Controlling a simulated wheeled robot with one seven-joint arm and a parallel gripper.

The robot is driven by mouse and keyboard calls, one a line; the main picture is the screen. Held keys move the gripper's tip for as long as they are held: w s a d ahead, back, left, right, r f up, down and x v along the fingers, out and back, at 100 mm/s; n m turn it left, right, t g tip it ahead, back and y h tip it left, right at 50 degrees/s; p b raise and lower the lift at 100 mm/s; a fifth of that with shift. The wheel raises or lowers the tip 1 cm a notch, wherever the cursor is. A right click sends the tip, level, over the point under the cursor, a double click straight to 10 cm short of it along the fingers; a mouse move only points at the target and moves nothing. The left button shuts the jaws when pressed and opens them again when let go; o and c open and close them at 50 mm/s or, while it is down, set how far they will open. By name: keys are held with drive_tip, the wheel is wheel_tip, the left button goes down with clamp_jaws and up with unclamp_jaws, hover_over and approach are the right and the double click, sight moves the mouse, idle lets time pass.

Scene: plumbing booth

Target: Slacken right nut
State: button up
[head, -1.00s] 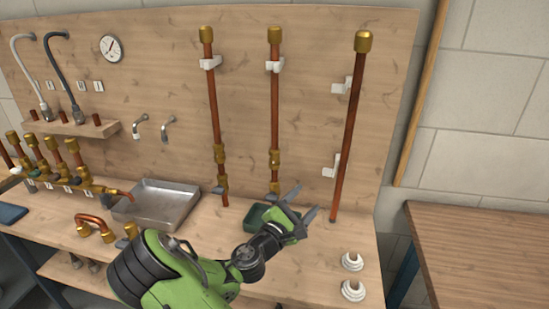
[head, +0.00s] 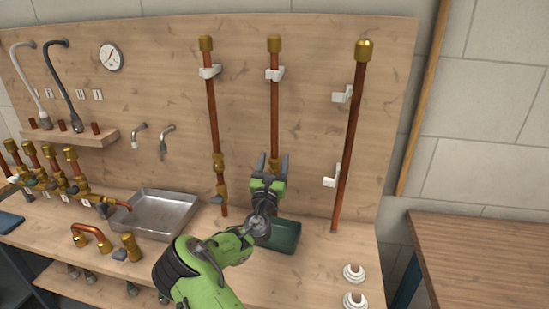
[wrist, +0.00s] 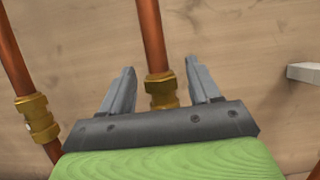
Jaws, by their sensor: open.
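The middle copper pipe (head: 274,110) stands upright against the wooden board. A brass nut (wrist: 160,88) on it shows in the wrist view, between my fingers as seen from there; I cannot tell whether they touch it. My gripper (head: 272,161) is open, fingers pointing up, one on each side of this pipe; it also shows in the wrist view (wrist: 160,82). The gripper hides the brass fitting in the head view. The left pipe's brass fitting (head: 219,170) is clear to see, and it also shows in the wrist view (wrist: 37,119).
A dark green tray (head: 290,240) sits on the bench beside my wrist. A third pipe (head: 349,140) leans at the right, near white clips (head: 331,177). A metal basin (head: 155,212) lies to the left. Two white fittings (head: 354,275) stand at the right front.

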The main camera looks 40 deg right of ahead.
drive_tip(key=shift+w+d+r, duration=0.25)
drive_tip(key=shift+w+d, duration=0.15)
drive_tip(key=shift+d, duration=0.1)
drive_tip(key=c, duration=1)
drive_tip(key=shift+n+t+y, duration=0.3)
drive_tip(key=shift+y, duration=0.1)
drive_tip(key=n+t+y+b, duration=0.1)
drive_tip(key=n+t+y, duration=0.1)
drive_tip(key=t+y, duration=0.1)
drive_tip(key=shift+f, duration=0.15)
drive_tip(key=shift+o, duration=0.2)
drive_tip(key=n+t+y+b, duration=0.1)
drive_tip(key=y, duration=0.1)
drive_tip(key=n+t+y+b, duration=0.1)
drive_tip(key=y, duration=0.1)
drive_tip(key=shift+s+d+f+n+t+y, duration=0.1)
drive_tip(key=shift+n+t+y, duration=0.2)
drive_tip(key=shift+n+t, duration=0.1)
drive_tip(key=n+t+y+b, duration=0.1)
drive_tip(key=n+y+b, duration=0.1)
drive_tip(key=y, duration=0.3)
drive_tip(key=n+t+y+b, duration=0.1)
drive_tip(key=n+y+b, duration=0.1)
drive_tip(key=y, duration=0.3)
drive_tip(key=shift+n, duration=0.6)
drive_tip(key=shift+r+y, duration=0.2)
drive_tip(key=shift+y, duration=0.1)
